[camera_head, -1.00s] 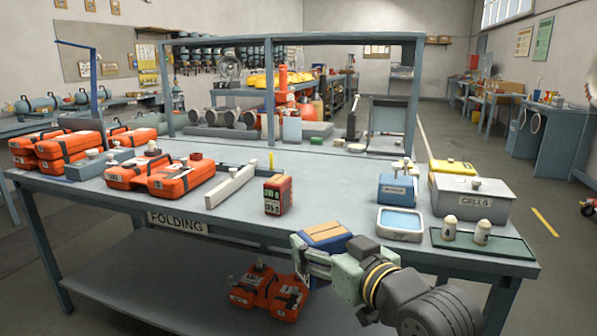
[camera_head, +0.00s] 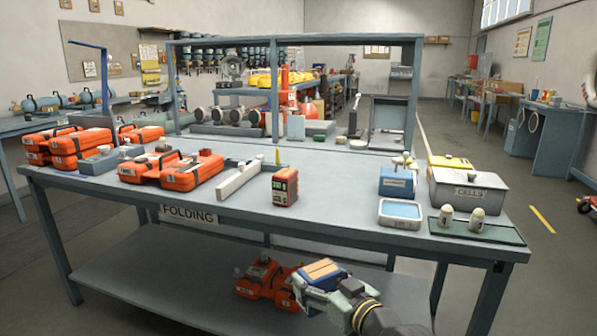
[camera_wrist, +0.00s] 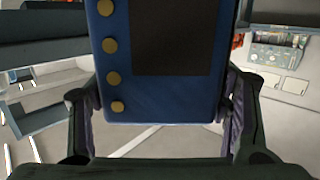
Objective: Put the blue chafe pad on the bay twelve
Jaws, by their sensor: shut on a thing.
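My gripper (camera_head: 318,285) is shut on a blue pad, taken to be the blue chafe pad (camera_head: 324,268), with a tan patch on its upper face. In the head view it is in front of the bench, below the level of its top. In the wrist view the blue pad (camera_wrist: 165,108) sits between both fingers and shows a row of round gold studs and a dark rectangle. I cannot make out any bay marked twelve.
The bench (camera_head: 330,212) marked FOLDING carries orange cases (camera_head: 192,170), a red-and-black device (camera_head: 285,187), a blue-lined tray (camera_head: 400,212) and a grey CELLS box (camera_head: 468,190). More orange cases (camera_head: 262,280) lie on its lower shelf. Floor shows at right.

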